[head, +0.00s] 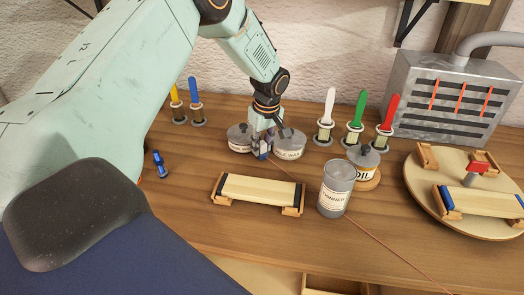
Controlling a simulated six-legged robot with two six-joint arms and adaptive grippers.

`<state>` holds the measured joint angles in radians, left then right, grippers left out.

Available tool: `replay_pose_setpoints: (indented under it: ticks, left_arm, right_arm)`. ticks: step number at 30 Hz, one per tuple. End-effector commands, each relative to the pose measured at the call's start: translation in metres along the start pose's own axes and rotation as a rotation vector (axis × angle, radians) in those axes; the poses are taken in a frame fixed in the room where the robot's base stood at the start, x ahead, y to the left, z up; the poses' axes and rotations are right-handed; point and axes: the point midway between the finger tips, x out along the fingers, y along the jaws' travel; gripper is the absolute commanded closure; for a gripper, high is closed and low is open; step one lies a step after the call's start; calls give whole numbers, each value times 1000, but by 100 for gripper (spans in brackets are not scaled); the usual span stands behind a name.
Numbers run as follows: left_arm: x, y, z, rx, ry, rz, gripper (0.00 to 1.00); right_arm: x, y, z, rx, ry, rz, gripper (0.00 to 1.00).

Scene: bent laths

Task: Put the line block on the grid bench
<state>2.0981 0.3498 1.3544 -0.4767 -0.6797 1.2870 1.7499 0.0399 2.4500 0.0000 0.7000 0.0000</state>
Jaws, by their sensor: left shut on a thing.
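My left gripper (261,151) reaches down from the top and is shut on a small dark-and-blue piece, just in front of two round tins. A thin orange line runs from near its fingers across the wooden bench (225,235) to the lower right. The held piece is small and mostly covered by the fingers, so I cannot tell for sure that it is the line block. A similar small blue piece (160,163) stands alone on the bench to the left. My right gripper is not in view.
A pale board on wooden supports (258,192) lies in front of the gripper. A thinner can (335,190) stands to its right, with an oil tin (366,174) behind. A round turntable (425,195) and a slotted metal box (450,100) are at the right.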

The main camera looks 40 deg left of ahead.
Motion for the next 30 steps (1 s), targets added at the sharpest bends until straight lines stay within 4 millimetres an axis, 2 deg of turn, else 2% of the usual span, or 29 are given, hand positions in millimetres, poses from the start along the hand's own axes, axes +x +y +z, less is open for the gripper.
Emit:
replay_pose_setpoints:
  ticks: [12, 16, 24, 30]
  left_arm:
    - [-4, 0, 0, 0, 0, 1, 100]
    - [-23, 1, -4, -1, 0, 4, 100]
    - [-75, 1, -12, 0, 1, 3, 100]
    - [-95, 0, -14, 0, 0, 1, 100]
  right_arm:
    - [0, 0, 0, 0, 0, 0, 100]
    - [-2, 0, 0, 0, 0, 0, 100]
    - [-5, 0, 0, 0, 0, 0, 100]
    - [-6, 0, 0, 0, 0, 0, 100]
